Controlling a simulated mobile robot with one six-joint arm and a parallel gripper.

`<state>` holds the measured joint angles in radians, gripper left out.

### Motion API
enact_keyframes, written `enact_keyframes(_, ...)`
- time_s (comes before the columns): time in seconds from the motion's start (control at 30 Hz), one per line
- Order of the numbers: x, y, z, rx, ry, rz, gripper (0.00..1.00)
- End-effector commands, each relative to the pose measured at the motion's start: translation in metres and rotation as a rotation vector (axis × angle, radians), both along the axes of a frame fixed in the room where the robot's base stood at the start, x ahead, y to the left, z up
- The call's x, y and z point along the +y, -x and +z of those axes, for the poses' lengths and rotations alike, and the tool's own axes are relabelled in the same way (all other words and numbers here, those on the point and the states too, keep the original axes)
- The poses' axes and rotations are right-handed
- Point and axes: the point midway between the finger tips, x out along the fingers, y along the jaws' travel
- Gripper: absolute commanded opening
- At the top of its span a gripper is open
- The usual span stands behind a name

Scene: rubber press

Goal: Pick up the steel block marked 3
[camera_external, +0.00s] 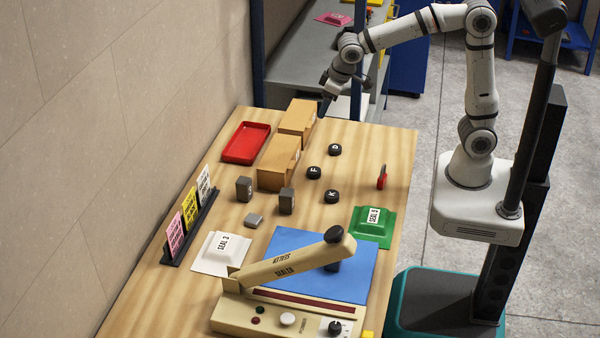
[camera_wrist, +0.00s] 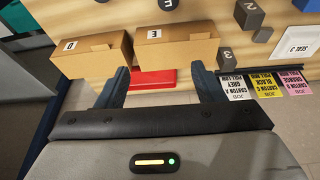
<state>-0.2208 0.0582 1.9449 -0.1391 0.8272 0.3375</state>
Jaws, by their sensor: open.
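Three grey steel blocks lie on the wooden table. One dark block (camera_external: 244,188) stands near the wall; in the wrist view (camera_wrist: 229,57) its face appears to carry a 3, though small. A second dark block (camera_external: 287,200) stands to its right and also shows in the wrist view (camera_wrist: 249,15). A paler, lower block (camera_external: 254,220) lies nearer the camera; I cannot read its mark. My gripper (camera_external: 325,102) is open and empty, above the table's far end, well apart from the blocks. In the wrist view its fingers (camera_wrist: 160,70) are spread over the cartons and tray.
Two cardboard cartons (camera_external: 278,165) and a red tray (camera_external: 246,143) stand between my gripper and the blocks. A card holder (camera_external: 190,227) stands along the wall side. Black round knobs (camera_external: 314,172) lie right of the cartons. A cream sealer (camera_external: 285,310) fills the near end.

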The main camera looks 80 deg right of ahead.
Motion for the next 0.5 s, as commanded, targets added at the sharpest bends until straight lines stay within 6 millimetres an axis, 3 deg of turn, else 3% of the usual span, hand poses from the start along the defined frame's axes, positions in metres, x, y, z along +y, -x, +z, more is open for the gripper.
enact_keyframes(0.1, 0.035, -0.049, -0.02, -0.007, 0.001, 0.0, 0.62)
enact_keyframes(0.3, 0.099, -0.117, -0.064, -0.03, -0.002, -0.01, 0.62)
enact_keyframes(0.5, 0.154, -0.158, -0.109, -0.051, -0.009, -0.017, 0.62)
